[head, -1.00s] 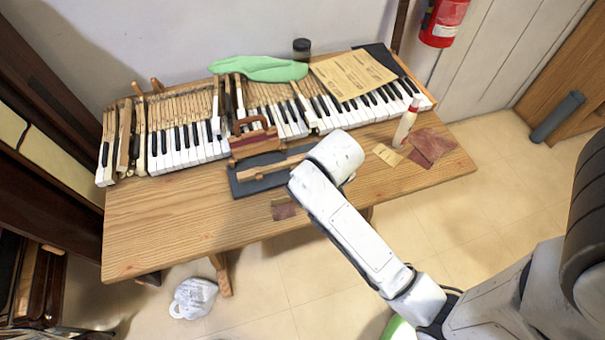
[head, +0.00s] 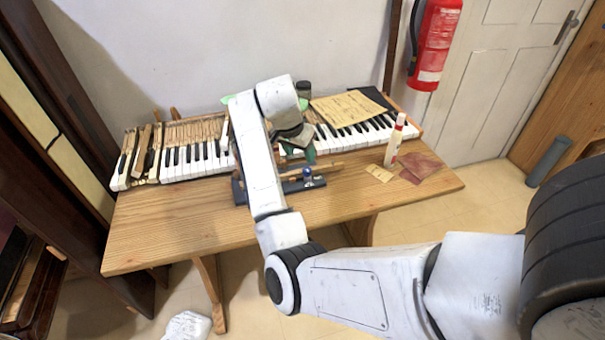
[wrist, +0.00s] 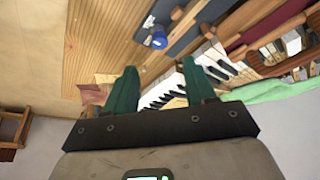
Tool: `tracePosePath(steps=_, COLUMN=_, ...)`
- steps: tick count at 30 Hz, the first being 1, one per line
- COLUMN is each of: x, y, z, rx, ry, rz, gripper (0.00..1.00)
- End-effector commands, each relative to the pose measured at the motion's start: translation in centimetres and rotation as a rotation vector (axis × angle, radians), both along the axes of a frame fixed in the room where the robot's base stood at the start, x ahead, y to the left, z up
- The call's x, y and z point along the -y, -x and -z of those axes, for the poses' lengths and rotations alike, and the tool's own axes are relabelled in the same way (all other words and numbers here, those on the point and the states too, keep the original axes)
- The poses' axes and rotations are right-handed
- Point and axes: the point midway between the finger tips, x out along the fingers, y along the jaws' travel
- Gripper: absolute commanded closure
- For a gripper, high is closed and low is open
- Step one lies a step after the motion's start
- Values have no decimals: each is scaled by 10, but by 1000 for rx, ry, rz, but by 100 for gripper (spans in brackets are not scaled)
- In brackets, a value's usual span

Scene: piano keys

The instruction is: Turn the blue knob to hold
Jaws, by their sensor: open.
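The blue knob (head: 307,172) stands at the right part of a dark board (head: 290,186) on the wooden table. In the wrist view the blue knob (wrist: 158,40) has a dark and silvery part beside it, and the dark board (wrist: 205,18) runs up to the right. No position marks on the knob are readable. My gripper (wrist: 159,64) has two green fingers spread apart with nothing between them. In the head view my gripper (head: 300,150) hangs above and behind the knob, near the keys, apart from it.
Piano keys (head: 190,163) run along the back of the table. A wooden stick lies by the board. The table's front left (head: 160,225) is clear.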

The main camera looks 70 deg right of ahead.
Motion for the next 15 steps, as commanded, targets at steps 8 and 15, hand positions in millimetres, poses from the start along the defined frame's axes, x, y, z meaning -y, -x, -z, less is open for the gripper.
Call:
tracePosePath(steps=8, x=18, y=3, z=46, rx=-3, ry=-3, rz=-1, gripper=45)
tracePosePath(steps=15, x=32, y=3, z=79, rx=-3, ry=-2, rz=-2, gripper=45)
